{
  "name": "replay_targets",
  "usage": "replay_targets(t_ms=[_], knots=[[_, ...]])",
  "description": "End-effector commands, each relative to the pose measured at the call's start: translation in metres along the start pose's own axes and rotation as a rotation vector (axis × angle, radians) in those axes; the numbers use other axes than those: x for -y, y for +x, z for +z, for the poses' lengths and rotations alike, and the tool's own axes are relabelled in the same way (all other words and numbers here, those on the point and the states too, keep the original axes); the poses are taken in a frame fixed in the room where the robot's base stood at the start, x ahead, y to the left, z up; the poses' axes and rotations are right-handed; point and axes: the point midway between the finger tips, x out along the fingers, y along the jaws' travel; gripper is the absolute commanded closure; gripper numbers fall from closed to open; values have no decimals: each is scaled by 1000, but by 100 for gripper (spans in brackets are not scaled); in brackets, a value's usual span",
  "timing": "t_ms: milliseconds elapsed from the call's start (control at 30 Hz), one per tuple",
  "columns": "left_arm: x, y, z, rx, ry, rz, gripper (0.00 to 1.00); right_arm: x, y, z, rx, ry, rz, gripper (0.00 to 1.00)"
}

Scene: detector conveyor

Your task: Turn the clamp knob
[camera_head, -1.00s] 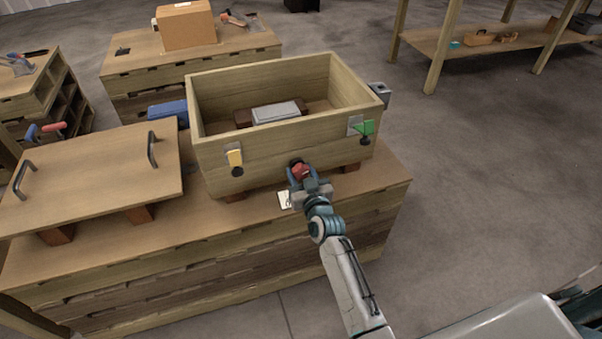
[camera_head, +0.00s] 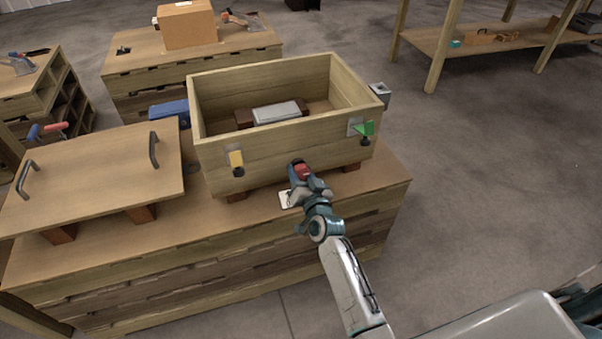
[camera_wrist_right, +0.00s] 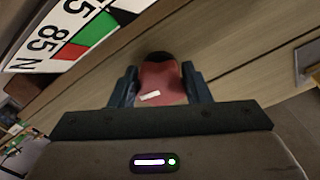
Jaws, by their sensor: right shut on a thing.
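The red clamp knob (camera_head: 302,169) sits low on the front wall of the open wooden box (camera_head: 268,166). My right gripper (camera_head: 302,175) is shut on it, coming from the front. In the right wrist view the knob (camera_wrist_right: 160,82) is between the two dark fingers (camera_wrist_right: 159,88), with a short white mark on its face. The wrist looks rolled, as the box wall runs diagonally there. The fingers hide the knob's sides. My left gripper is not in view.
A yellow tag (camera_head: 236,160) and a green tag (camera_head: 364,128) are on the box front. A grey-topped block (camera_head: 277,112) lies inside. A handled lid (camera_head: 95,175) rests at left. A printed label (camera_wrist_right: 75,35) shows close by in the wrist view.

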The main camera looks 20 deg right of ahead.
Motion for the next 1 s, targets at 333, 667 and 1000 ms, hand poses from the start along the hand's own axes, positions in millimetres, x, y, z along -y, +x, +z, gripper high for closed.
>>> replay_targets(t_ms=[333, 667, 1000], knots=[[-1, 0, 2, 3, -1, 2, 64, 0, 0, 0, 0, 3, 0, 80], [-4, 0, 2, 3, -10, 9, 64, 0, 0, 0, 0, 2, 0, 35], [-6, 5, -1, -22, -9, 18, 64, -1, -32, 2, 1, 2, 1, 35]])
